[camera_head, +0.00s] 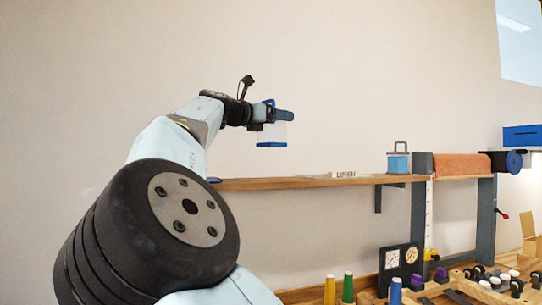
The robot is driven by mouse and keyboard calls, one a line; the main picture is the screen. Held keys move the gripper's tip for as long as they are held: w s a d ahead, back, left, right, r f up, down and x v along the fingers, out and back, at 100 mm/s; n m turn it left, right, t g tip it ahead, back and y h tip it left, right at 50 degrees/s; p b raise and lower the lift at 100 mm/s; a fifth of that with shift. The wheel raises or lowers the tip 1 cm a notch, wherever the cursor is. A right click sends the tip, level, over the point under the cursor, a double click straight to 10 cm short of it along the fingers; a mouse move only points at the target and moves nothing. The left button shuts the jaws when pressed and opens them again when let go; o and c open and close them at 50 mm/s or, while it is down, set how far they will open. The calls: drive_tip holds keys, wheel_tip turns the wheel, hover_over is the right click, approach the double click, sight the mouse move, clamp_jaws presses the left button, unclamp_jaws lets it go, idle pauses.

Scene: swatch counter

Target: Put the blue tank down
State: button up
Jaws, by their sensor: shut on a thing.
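My gripper (284,116) is raised in the middle of the view and is shut on the blue tank (272,134). The tank has clear walls and a blue bottom, and it hangs upright in the air above the wooden shelf in the picture. The jaws cover part of its top. A light blue tank with a grey handle (398,163) stands on the shelf further right, apart from my gripper.
The wooden shelf (260,184) carries a small "LINEN" sign (343,174). An orange roll (460,167) is at its right end. Below are coloured cones (348,288), a dark gauge box (398,262) and several small parts. The shelf's left stretch looks mostly bare.

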drive_tip(key=shift+w+a+f, duration=0.3)
drive_tip(key=shift+w+f, duration=0.95)
drive_tip(key=shift+f, duration=0.45)
drive_tip(key=shift+w+a+f, duration=0.3)
drive_tip(key=shift+w+f, duration=0.95)
drive_tip(key=shift+f, duration=0.45)
drive_tip(key=shift+w+a+f, duration=0.3)
drive_tip(key=shift+w+f, duration=0.95)
drive_tip(key=shift+f, duration=0.45)
drive_tip(key=o, duration=1.2)
drive_tip(key=shift+o, duration=0.2)
drive_tip(key=v, duration=1.2)
